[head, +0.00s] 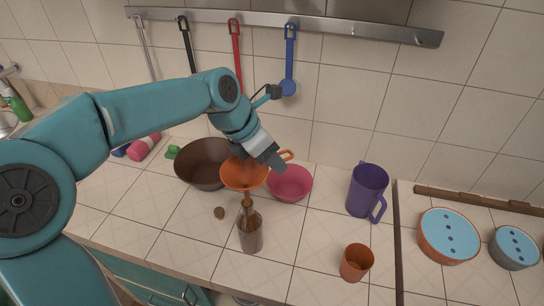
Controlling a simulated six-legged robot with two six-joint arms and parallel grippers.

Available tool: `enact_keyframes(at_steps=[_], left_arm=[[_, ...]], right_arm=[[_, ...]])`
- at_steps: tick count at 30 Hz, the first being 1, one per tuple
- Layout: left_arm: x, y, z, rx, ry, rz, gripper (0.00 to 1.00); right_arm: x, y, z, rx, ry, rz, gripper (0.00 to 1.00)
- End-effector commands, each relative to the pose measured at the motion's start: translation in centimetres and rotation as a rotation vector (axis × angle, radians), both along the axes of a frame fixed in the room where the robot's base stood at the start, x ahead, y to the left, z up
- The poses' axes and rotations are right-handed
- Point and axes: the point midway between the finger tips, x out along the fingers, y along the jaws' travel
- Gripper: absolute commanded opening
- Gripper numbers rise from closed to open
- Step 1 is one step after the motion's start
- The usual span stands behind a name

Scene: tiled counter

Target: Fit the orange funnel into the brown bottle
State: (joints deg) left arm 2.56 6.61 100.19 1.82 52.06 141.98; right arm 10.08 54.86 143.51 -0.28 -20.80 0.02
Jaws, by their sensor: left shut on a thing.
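The orange funnel (240,179) is at the middle of the head view, wide mouth up and stem down. My left gripper (272,161) is shut on it at its right rear side, by the loop-shaped handle. The brown bottle (251,238) stands upright on the counter directly below the funnel. The funnel's stem lines up with the bottle's neck in this view. I cannot tell whether the stem tip is inside the neck or just above it. My right gripper is not in view.
Behind the funnel are a brown bowl (196,177) and a pink bowl (291,186). A purple pitcher (366,189) and an orange cup (356,264) stand to the right. Utensils hang on a wall rail (340,32).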

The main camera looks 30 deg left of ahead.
Motion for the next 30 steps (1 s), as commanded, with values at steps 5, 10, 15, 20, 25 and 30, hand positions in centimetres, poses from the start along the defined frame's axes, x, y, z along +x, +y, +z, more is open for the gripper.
enact_keyframes(at_steps=[5,10,15,20,25,30], left_arm=[[-0.02,0.02,0.07,0.0,0.0,0.001,0.0],[-0.1,0.06,0.13,-0.005,0.003,0.002,0.0],[-0.11,0.06,0.02,-0.005,0.003,0.001,0.0],[-0.11,0.06,0.02,-0.005,0.003,0.002,0.0],[-0.1,0.06,0.05,-0.005,0.003,0.002,0.0],[-0.04,0.06,0.14,-0.006,0.004,0.002,0.0]], right_arm=[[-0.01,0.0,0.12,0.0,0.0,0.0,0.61],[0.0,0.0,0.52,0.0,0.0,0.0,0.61],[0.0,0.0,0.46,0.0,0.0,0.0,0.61],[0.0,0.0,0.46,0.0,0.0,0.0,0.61],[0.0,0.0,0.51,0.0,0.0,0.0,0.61],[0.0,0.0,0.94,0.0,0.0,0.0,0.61]])
